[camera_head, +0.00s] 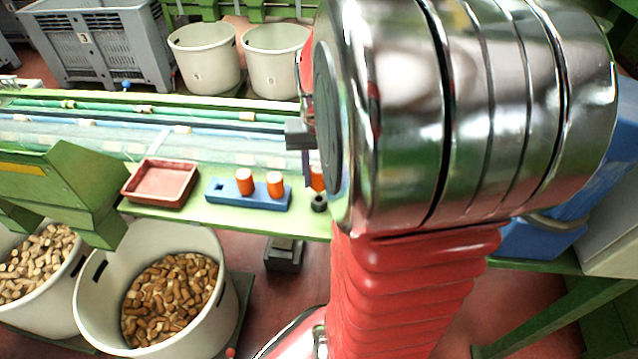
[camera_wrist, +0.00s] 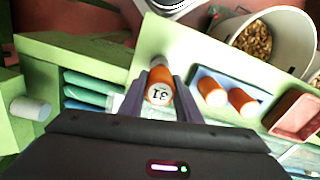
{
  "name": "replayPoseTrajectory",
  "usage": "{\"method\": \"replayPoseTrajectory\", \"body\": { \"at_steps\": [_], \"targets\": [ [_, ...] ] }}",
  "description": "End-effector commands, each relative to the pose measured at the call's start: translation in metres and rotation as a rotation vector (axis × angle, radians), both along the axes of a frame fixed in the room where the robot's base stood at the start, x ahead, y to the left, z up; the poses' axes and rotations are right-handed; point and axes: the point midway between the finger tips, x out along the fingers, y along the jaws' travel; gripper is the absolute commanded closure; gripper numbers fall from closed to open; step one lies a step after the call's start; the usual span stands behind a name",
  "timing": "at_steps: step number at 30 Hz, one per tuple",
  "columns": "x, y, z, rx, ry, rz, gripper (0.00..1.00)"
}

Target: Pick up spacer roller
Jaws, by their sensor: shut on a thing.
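My gripper (camera_wrist: 160,102) is shut on an orange spacer roller (camera_wrist: 160,76) with a white end marked "31", one finger on each side of it. Two more orange rollers with white tops, a left one (camera_head: 244,182) and a right one (camera_head: 275,185), stand upright in a blue holder (camera_head: 224,199). The holder's leftmost square hole is empty. The wrist view also shows these two rollers and the holder (camera_wrist: 262,93).
A red tray (camera_head: 161,182) lies left of the holder on the green bench. A conveyor (camera_head: 205,145) runs behind. Tubs of corks (camera_head: 222,326) stand below in front.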

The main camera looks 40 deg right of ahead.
Motion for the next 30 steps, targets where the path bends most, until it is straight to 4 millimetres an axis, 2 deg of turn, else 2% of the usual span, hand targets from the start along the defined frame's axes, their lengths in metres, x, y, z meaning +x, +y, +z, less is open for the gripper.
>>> {"method": "replayPoseTrajectory", "body": {
  "at_steps": [4,10,30],
  "targets": [
    [0.001,0.000,0.029,-0.003,-0.003,0.000,0.93],
    [0.000,0.000,0.052,-0.001,-0.001,0.000,0.93],
    [0.000,0.000,0.056,0.001,0.001,0.001,0.93]
  ]
}}
